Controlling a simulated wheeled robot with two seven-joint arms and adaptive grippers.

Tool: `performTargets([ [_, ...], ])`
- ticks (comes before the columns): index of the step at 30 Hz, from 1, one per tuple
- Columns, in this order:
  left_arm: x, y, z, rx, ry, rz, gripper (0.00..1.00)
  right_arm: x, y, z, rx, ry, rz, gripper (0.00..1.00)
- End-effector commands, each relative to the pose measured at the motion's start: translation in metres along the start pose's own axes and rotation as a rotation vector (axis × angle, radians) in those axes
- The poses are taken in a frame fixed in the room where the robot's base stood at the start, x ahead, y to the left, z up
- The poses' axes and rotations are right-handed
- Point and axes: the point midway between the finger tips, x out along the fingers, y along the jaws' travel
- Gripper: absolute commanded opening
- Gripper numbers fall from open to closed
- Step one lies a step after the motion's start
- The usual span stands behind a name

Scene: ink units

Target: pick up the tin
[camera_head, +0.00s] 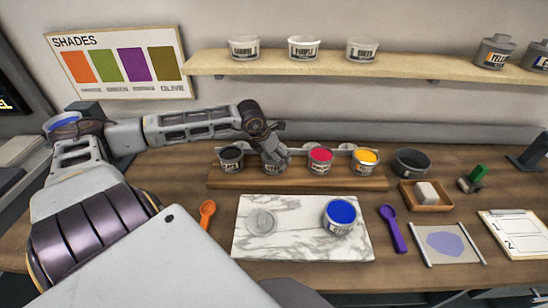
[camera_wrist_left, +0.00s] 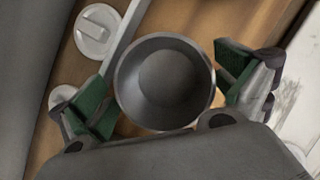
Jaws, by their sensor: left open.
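A grey tin (camera_head: 277,168) stands in the row on the wooden rack, second from the left, partly hidden by my left gripper. In the left wrist view the tin (camera_wrist_left: 166,86) shows from above as a round, open-topped vessel with a dark grey inside that looks empty. My left gripper (camera_head: 272,153) is over this tin, pointing down. Its green-padded fingers are open, one on each side of the tin, with a visible gap at least on the left. My right gripper is not in view.
A black tin (camera_head: 231,158) and a red tin (camera_head: 320,160) flank it closely; a yellow tin (camera_head: 366,160) stands further right. White lids (camera_wrist_left: 95,31) lie behind. In front are a marble slab (camera_head: 295,243) with a blue tin (camera_head: 340,217), an orange spoon (camera_head: 207,213) and a purple spoon (camera_head: 393,230).

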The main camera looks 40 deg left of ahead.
Motion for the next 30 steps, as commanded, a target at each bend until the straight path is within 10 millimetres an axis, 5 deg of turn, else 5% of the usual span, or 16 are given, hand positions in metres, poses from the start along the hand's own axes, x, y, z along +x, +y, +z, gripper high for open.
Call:
performTargets([
  [30,0.029,-0.002,0.001,0.002,0.001,-0.001,1.0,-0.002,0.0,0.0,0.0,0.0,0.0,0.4],
])
